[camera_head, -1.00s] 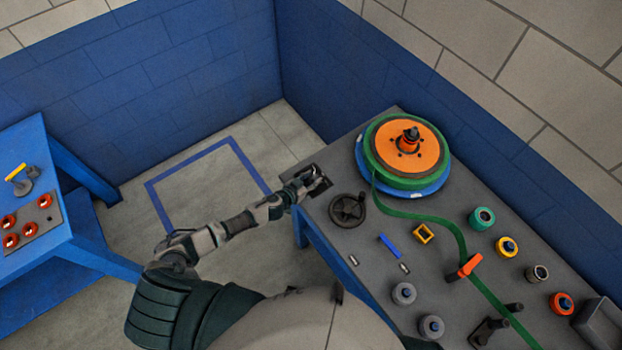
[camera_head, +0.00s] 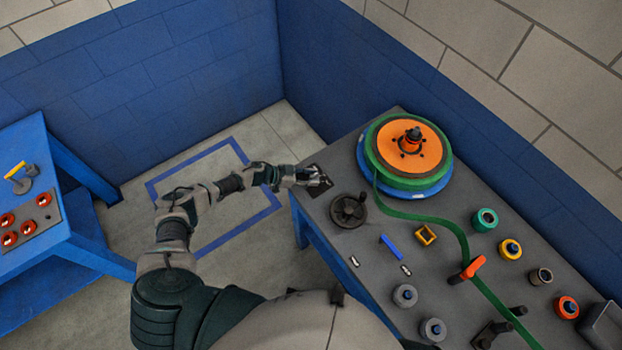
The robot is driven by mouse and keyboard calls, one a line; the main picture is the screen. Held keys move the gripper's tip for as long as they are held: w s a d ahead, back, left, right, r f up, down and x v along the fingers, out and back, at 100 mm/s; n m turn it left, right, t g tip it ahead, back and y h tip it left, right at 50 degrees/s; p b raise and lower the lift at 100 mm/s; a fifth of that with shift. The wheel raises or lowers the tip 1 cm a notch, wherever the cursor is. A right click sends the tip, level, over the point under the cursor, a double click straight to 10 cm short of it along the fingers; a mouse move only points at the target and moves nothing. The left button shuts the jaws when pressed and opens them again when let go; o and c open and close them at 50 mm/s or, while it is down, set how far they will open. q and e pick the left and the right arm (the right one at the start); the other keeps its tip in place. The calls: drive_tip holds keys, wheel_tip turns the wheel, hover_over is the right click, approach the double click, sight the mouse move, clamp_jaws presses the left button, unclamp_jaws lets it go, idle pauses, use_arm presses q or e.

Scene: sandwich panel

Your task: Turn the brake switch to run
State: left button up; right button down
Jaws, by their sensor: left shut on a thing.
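My left gripper (camera_head: 316,178) reaches in from the left to the far left corner of the grey panel table (camera_head: 330,228). It is shut on the small dark switch there, which its fingers mostly cover. A dark plate (camera_head: 319,188) shows around the fingers. I cannot read any marking or tell which way the switch points. My right gripper is not in view.
A black handwheel (camera_head: 348,210) is close to the gripper. An orange and green reel (camera_head: 408,145) stands behind it, with a green strap (camera_head: 440,220) running to the right. Several knobs and fittings fill the right side. A blue table (camera_head: 35,200) stands at left.

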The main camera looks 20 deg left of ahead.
use_arm(q)
drive_tip(key=shift+w+r, duration=0.1)
drive_tip(key=shift+w, duration=0.1)
idle(0.3)
drive_tip(key=o, duration=1.1)
drive_tip(key=shift+o, duration=0.2)
drive_tip(key=shift+s+a, duration=0.1)
drive_tip(key=v, duration=1.1)
drive_tip(key=shift+a, duration=0.45)
